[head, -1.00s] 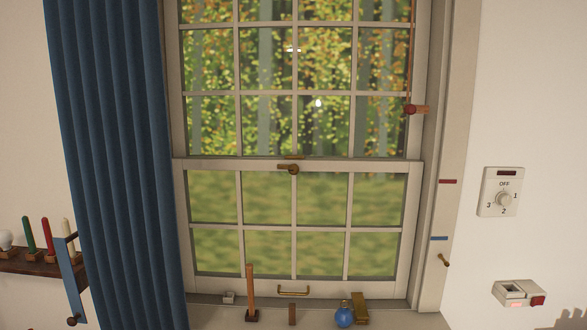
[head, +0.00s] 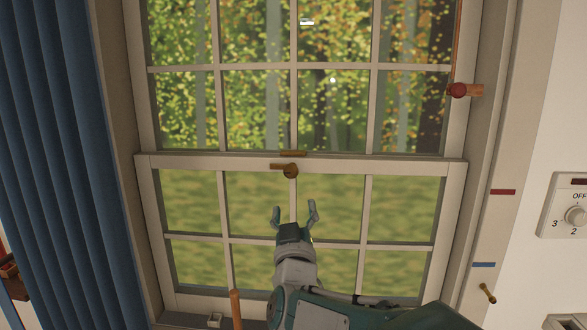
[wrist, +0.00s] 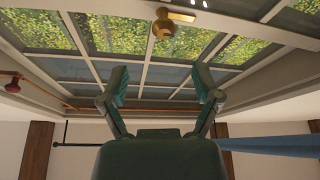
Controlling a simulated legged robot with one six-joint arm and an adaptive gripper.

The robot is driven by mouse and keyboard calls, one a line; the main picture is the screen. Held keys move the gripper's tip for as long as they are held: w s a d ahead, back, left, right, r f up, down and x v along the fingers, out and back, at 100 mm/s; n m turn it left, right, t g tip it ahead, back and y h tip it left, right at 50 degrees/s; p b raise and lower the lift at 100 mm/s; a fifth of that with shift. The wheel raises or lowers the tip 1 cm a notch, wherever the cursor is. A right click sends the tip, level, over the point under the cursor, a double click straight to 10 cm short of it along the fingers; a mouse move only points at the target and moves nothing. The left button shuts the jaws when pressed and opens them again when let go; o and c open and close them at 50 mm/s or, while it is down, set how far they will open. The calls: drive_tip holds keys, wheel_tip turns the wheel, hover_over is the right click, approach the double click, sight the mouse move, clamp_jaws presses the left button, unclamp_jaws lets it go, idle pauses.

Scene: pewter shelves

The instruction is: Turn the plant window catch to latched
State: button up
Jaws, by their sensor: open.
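The window catch (head: 289,169) is a small brass-brown knob with a short lever, on the middle of the window's meeting rail. Its lever points left in the head view. In the wrist view the catch (wrist: 164,24) shows at the top centre, beyond the fingertips. My gripper (head: 295,212) is open and empty, a little below the catch and apart from it. In the wrist view its two fingers (wrist: 160,82) are spread wide with nothing between them. A thin brass plate (head: 293,153) sits just above the catch on the rail.
A blue curtain (head: 50,150) hangs at the left. A red knob on a wooden piece (head: 458,90) is on the right frame. A white dial panel (head: 568,205) is on the right wall. A small brass hook (head: 487,292) is at the lower right. A wooden stick (head: 236,308) stands below.

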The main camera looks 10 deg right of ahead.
sight(291, 175)
drive_tip(key=w, duration=0.1)
drive_tip(key=w+r, duration=0.1)
drive_tip(key=w, duration=0.2)
drive_tip(key=shift+a+r, duration=0.25)
drive_tip(key=shift+r, duration=0.1)
drive_tip(key=x, duration=0.3)
drive_tip(key=d+x, duration=0.1)
drive_tip(key=x, duration=0.2)
drive_tip(key=shift+s, duration=0.1)
drive_tip(key=shift+a, duration=0.35)
drive_tip(key=shift+c, duration=0.3)
drive_tip(key=shift+d+r, duration=0.1)
drive_tip(key=shift+d, duration=0.15)
clamp_jaws()
